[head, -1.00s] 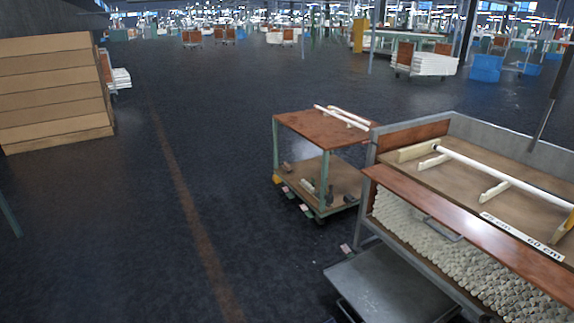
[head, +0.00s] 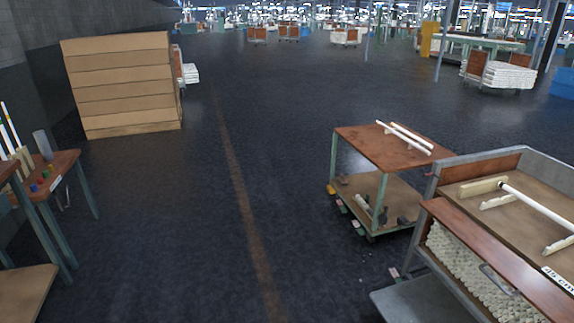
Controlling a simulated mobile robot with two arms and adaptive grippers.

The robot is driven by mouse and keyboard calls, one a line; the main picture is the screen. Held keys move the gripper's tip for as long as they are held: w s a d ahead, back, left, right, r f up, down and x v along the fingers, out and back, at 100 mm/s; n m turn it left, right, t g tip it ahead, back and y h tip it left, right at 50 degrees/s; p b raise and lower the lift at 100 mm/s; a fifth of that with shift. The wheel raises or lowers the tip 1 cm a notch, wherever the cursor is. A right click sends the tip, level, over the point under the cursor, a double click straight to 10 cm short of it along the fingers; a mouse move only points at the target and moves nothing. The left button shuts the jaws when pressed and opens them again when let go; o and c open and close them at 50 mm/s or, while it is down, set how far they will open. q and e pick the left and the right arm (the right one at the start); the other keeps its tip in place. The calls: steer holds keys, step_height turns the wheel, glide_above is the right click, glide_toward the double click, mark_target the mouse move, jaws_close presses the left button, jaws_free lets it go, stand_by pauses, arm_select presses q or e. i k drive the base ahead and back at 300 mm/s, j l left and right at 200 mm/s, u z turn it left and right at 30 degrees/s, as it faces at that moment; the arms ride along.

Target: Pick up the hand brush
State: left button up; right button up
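I cannot make out the hand brush for certain in the head view. Small dark and pale objects (head: 364,203) lie on the lower shelf of a two-level cart (head: 384,148) right of centre; they are too small to name. A wooden table (head: 62,166) at the left edge holds small coloured pieces, a grey upright block and pale upright rods. Neither of my grippers shows in the view.
A workbench (head: 497,240) with a tray of white tubes stands at the right, with a low grey platform (head: 425,305) beside it. The dark floor (head: 215,215) between is open, crossed by a brown line (head: 238,193).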

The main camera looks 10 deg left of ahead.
mark_target(342, 179)
steer(key=i+u, duration=0.25)
steer(key=i, duration=6.65)
steer(key=i+z, duration=0.2)
steer(key=i, duration=0.25)
steer(key=i+j+z, duration=0.2)
steer(key=i, duration=0.2)
steer(key=i+j+z, duration=0.15)
steer(key=i, duration=0.25)
steer(key=i+j+z, duration=0.2)
steer(key=i, duration=0.2)
steer(key=z, duration=2.7)
